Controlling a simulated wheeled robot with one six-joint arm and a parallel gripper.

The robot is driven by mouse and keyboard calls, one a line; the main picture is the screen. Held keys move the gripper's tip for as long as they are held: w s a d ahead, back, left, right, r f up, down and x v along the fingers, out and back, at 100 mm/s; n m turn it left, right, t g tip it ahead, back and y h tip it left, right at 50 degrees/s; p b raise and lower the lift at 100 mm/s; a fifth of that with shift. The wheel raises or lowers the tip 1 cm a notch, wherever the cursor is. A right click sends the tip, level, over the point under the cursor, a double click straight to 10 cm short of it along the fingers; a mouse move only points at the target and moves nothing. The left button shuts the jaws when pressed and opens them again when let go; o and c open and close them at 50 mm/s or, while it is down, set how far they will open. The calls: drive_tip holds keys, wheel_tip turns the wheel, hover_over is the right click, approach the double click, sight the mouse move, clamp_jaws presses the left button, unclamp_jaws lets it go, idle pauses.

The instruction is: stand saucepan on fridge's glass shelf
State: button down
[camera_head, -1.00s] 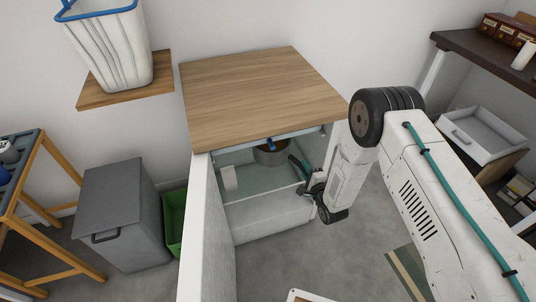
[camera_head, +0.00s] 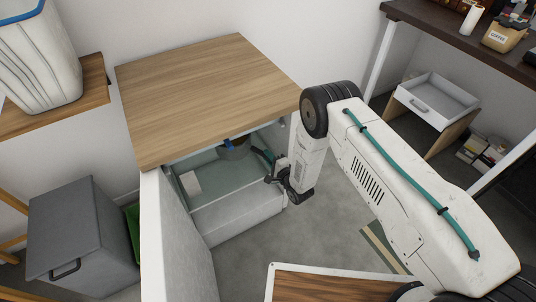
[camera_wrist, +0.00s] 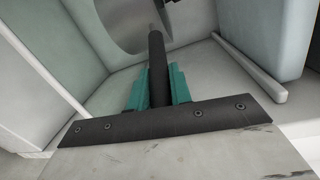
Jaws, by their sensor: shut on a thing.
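The fridge (camera_head: 178,235) stands open under a wooden top. Its glass shelf (camera_head: 225,178) shows inside. The grey saucepan (camera_head: 236,153) is inside the fridge, towards the back and partly hidden under the top's edge. My gripper (camera_head: 262,155) reaches in from the right. In the wrist view its teal fingers (camera_wrist: 158,88) are shut around the saucepan's dark handle (camera_wrist: 157,55). The pan's round grey body (camera_wrist: 115,22) shows beyond the handle. I cannot tell whether the pan's base touches the glass.
A small white box (camera_head: 190,183) stands at the shelf's front left. A blue item (camera_head: 229,144) shows near the saucepan. The open door bounds the left side, and a white drawer front (camera_head: 238,215) lies below the shelf. Clear floor (camera_head: 325,220) lies right of the fridge.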

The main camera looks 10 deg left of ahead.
drive_tip(key=shift+a+f, duration=0.1)
drive_tip(key=shift+f, duration=1.6)
drive_tip(key=c, duration=1.3)
unclamp_jaws()
drive_tip(key=shift+f, duration=0.15)
drive_tip(key=shift+s, duration=0.1)
drive_tip(key=v, duration=1.2)
